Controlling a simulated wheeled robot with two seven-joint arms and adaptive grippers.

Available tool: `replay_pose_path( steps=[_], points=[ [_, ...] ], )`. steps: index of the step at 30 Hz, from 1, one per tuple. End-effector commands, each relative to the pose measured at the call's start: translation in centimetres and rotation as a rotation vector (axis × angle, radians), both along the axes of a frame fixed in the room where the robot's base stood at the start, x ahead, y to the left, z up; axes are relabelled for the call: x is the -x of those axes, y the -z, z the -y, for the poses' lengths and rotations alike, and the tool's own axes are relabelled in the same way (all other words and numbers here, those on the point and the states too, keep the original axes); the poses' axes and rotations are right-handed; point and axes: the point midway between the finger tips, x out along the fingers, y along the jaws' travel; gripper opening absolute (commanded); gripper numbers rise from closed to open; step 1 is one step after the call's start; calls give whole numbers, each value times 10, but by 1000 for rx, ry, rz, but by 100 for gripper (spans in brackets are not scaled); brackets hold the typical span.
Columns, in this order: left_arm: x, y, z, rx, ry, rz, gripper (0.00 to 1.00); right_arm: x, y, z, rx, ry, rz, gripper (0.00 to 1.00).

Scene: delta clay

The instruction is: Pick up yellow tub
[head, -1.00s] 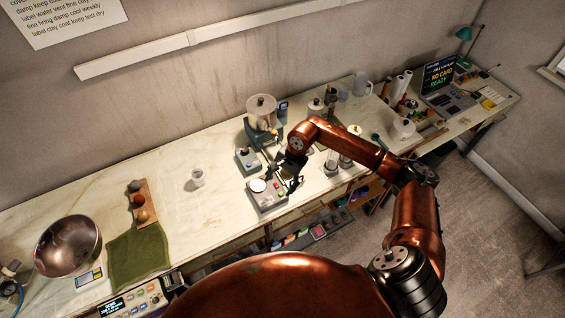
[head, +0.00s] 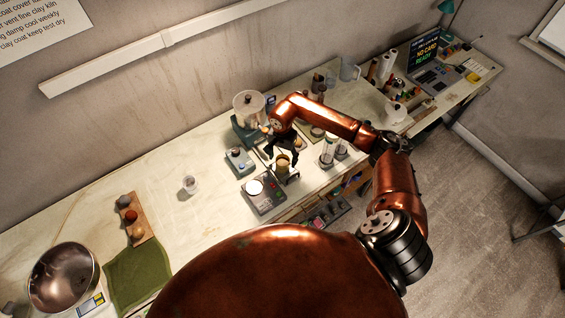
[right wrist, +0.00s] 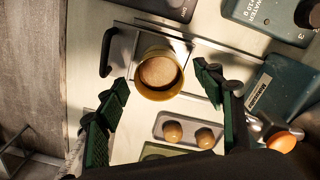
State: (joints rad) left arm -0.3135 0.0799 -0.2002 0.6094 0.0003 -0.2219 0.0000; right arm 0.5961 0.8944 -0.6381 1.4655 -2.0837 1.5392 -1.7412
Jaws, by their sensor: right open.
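The yellow tub (right wrist: 173,93) stands upright in the right wrist view, with a light brown fill inside its rim. In the head view the tub (head: 282,166) is small, just behind the scale. My right gripper (head: 281,156) is open above the tub. In the right wrist view its green-padded fingers (right wrist: 161,80) lie on either side of the tub, with gaps and no visible contact. My left gripper is in neither view.
A scale with a white round plate (head: 255,188) is close in front. A grey tray (right wrist: 188,145) with two brown balls lies beside the tub. A black handle (right wrist: 107,52) is on the other side. A teal machine (head: 247,133) stands behind. The bench left of the clear cup (head: 190,184) has free room.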

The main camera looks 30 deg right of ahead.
Motion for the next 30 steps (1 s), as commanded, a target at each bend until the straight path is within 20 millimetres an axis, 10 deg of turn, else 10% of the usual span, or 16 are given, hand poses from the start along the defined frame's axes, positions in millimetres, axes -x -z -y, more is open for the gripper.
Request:
replay_pose_path(
  steps=[14,30],
  points=[
    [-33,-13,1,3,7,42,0,1,27,1,-1,4,1,62],
    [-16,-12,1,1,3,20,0,2,27,2,-1,5,1,24]
  ],
)
